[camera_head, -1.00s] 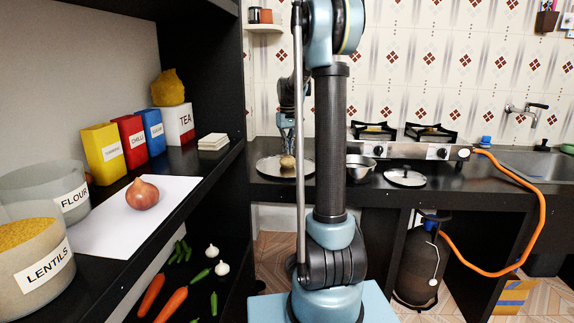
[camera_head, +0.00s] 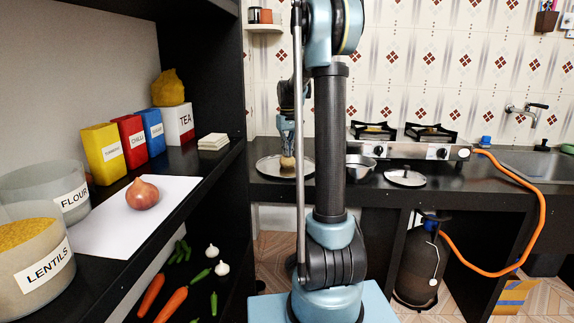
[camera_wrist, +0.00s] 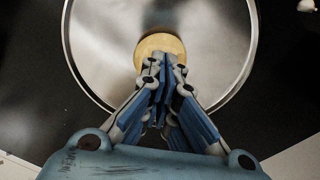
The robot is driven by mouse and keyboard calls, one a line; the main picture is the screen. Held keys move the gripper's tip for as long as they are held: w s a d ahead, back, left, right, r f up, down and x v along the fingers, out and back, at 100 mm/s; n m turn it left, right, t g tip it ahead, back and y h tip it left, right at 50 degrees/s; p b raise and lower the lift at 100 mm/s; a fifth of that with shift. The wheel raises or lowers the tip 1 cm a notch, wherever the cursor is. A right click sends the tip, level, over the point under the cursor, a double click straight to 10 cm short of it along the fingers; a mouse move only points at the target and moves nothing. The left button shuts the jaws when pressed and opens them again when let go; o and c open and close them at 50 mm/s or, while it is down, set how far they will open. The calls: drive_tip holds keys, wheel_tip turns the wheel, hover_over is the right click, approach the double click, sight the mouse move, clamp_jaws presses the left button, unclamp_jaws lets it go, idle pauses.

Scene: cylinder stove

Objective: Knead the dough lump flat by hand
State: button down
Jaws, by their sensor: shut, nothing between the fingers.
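The dough lump (camera_head: 287,163) is a small tan round on a wide steel plate (camera_head: 267,171) on the counter. In the wrist view the dough (camera_wrist: 160,43) sits near the middle of the shiny plate (camera_wrist: 100,45), partly hidden by my fingertips. My gripper (camera_head: 287,153) points down right over the dough, its tips at or very near the top of the lump; I cannot tell firm contact. In the wrist view my gripper (camera_wrist: 163,65) has its fingers shut together, with nothing between them.
A steel bowl (camera_head: 360,167) and a round lid (camera_head: 405,178) stand right of the plate. The stove (camera_head: 410,147) is behind them. An orange hose (camera_head: 543,205) runs to a gas cylinder (camera_head: 415,268). The left shelf holds an onion (camera_head: 142,194), jars and boxes.

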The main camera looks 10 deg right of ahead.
sight(287, 162)
drive_tip(key=shift+f, duration=1.55)
idle(3.3)
drive_tip(key=shift+r, duration=1.4)
drive_tip(key=shift+f, duration=1.45)
